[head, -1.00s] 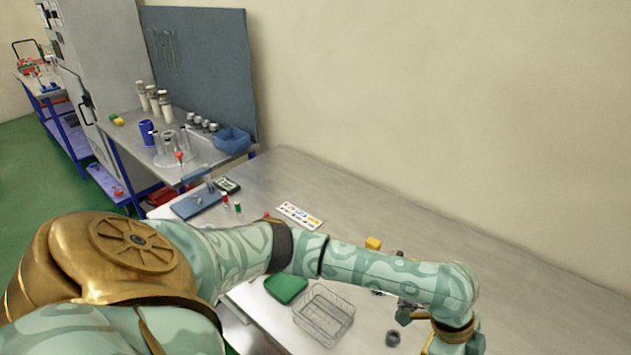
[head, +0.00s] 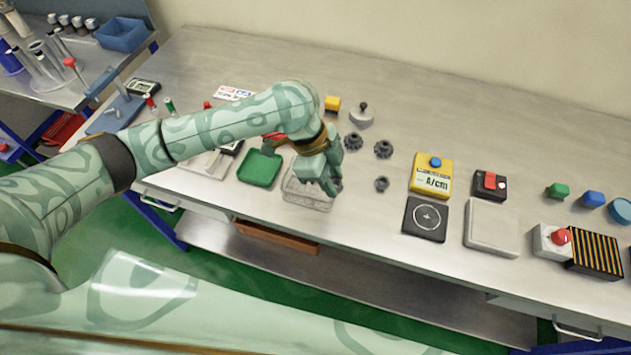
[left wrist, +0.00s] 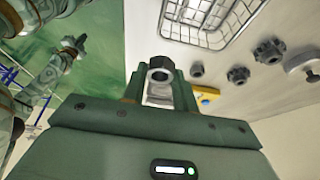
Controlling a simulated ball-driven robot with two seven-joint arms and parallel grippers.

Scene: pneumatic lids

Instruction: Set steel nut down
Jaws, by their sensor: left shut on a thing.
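My left gripper (head: 333,188) is above the front of the bench, over the right side of the wire basket (head: 306,196). In the left wrist view its fingers (left wrist: 160,82) are shut on the steel nut (left wrist: 159,70), a grey hexagonal ring with a dark hole. In the head view the nut is mostly hidden by the fingers. The basket's mesh also shows in the left wrist view (left wrist: 212,18), apart from the nut.
Dark toothed knobs (head: 383,148) and a small dark ring-like part (head: 381,184) stand right of the basket. A green tray (head: 259,167) lies left of it. A black pad (head: 425,219), a yellow meter (head: 432,176) and a grey plate (head: 491,227) are further right. Bare bench lies between.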

